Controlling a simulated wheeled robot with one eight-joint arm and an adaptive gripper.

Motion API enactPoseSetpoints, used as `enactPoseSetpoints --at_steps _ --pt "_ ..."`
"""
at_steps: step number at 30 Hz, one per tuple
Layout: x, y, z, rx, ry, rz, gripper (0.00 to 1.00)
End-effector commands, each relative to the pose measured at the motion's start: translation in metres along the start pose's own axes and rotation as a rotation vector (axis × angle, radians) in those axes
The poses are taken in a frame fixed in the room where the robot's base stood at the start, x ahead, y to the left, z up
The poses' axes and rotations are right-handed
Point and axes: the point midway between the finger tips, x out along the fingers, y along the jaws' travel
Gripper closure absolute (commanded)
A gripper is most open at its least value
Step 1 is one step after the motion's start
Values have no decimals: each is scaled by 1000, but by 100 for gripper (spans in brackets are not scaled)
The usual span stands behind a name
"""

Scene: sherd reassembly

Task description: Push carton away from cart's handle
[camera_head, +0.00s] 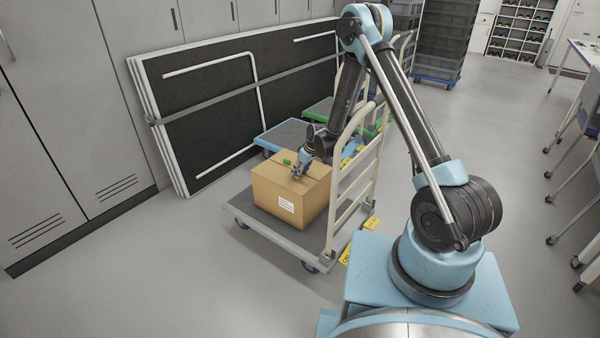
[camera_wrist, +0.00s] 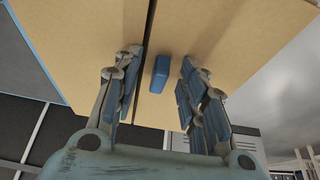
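The brown carton (camera_head: 283,202) with a white label sits on the grey deck of the cart (camera_head: 300,240). The cart's pale tubular handle (camera_head: 333,215) stands upright at the right, close to the carton's right side. My gripper (camera_head: 299,172) is at the top of the carton, its fingers pointing down; I cannot tell if they touch it. In the wrist view my gripper (camera_wrist: 161,60) has its two fingers apart, with carton top (camera_wrist: 90,35) and a dark seam behind them. A small blue block (camera_wrist: 160,74) shows between the fingers. The carton's far side is hidden.
A small green item (camera_head: 287,162) lies on the carton's top. A blue-edged cart (camera_head: 282,136) and a green one (camera_head: 320,110) stand behind. Dark panels (camera_head: 200,115) lean against grey lockers (camera_head: 70,120). Floor (camera_head: 190,270) left of the cart is clear.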

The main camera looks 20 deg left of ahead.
Motion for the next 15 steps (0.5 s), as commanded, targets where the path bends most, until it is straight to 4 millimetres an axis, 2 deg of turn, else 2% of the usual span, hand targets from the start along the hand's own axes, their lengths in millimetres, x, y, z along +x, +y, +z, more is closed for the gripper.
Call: enactPoseSetpoints --at_steps 6,11,15 --pt "1 0 0 0 0 0 65" --pt "1 1 0 0 0 0 100" --pt "1 1 0 0 0 1 100"
